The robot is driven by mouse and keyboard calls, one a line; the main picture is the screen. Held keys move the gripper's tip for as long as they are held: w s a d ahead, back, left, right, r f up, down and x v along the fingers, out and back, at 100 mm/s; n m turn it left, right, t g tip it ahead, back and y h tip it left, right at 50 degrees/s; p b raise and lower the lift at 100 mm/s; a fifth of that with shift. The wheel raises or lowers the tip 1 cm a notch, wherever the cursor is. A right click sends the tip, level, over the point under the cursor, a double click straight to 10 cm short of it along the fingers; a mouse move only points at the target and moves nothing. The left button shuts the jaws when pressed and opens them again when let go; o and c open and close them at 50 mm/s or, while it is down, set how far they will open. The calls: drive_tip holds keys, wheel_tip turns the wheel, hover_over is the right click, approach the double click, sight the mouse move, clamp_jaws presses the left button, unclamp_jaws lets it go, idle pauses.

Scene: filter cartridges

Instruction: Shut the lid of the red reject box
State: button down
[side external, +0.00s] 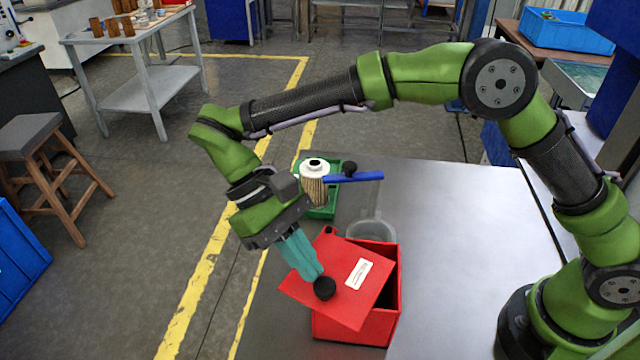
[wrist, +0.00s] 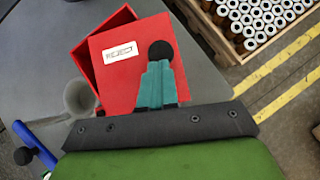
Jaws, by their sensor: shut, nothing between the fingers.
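The red reject box (side external: 358,330) stands on the metal table near its front left edge. Its flat red lid (side external: 330,285) with a white label (side external: 359,274) lies turned askew, overhanging the box to the left. A dark open strip of the box shows along its right side, and also at the left in the wrist view (wrist: 98,72). A round black knob (side external: 324,289) stands on the lid near its outer edge. My gripper (side external: 316,277) is shut and empty, its teal fingertips right by the knob; the wrist view shows them beside the knob (wrist: 161,52). Whether they touch is unclear.
Behind the box stand a grey translucent cup (side external: 371,230) and a green tray (side external: 322,212) with a pleated filter cartridge (side external: 314,185). A blue bar with a black knob (side external: 355,177) extends beside them. The table's right side is clear. A crate of cartridges (wrist: 240,46) shows in the wrist view.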

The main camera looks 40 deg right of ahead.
sight(332, 264)
drive_tip(key=shift+s+d+n+t+h, duration=0.3)
drive_tip(key=shift+s+d+n+h, duration=0.35)
drive_tip(key=shift+n, duration=0.35)
drive_tip(key=shift+s+d+n+t+h, duration=0.3)
drive_tip(key=shift+s+d+n+h, duration=0.35)
drive_tip(key=shift+n, duration=0.35)
drive_tip(key=shift+s, duration=0.1)
drive_tip(key=r, duration=0.3)
drive_tip(key=shift+s+d+r, duration=0.15)
drive_tip(key=shift+d+r, duration=0.05)
drive_tip(key=shift+r, duration=0.2)
drive_tip(key=s+d+r, duration=0.1)
drive_tip(key=s+d, duration=0.9)
drive_tip(key=d, duration=0.1)
drive_tip(key=w+d+r+m+t+y, duration=0.2)
drive_tip(key=w+d+m+t+y, duration=0.1)
drive_tip(key=w+d+m+t, duration=0.1)
drive_tip(key=w+d+r+m+t+y, duration=0.2)
drive_tip(key=w+d+m+t+y, duration=0.2)
drive_tip(key=d+m+t, duration=0.3)
drive_tip(key=d+t, duration=0.2)
drive_tip(key=shift+w+r+t, duration=0.25)
drive_tip(key=shift+r+t, duration=0.05)
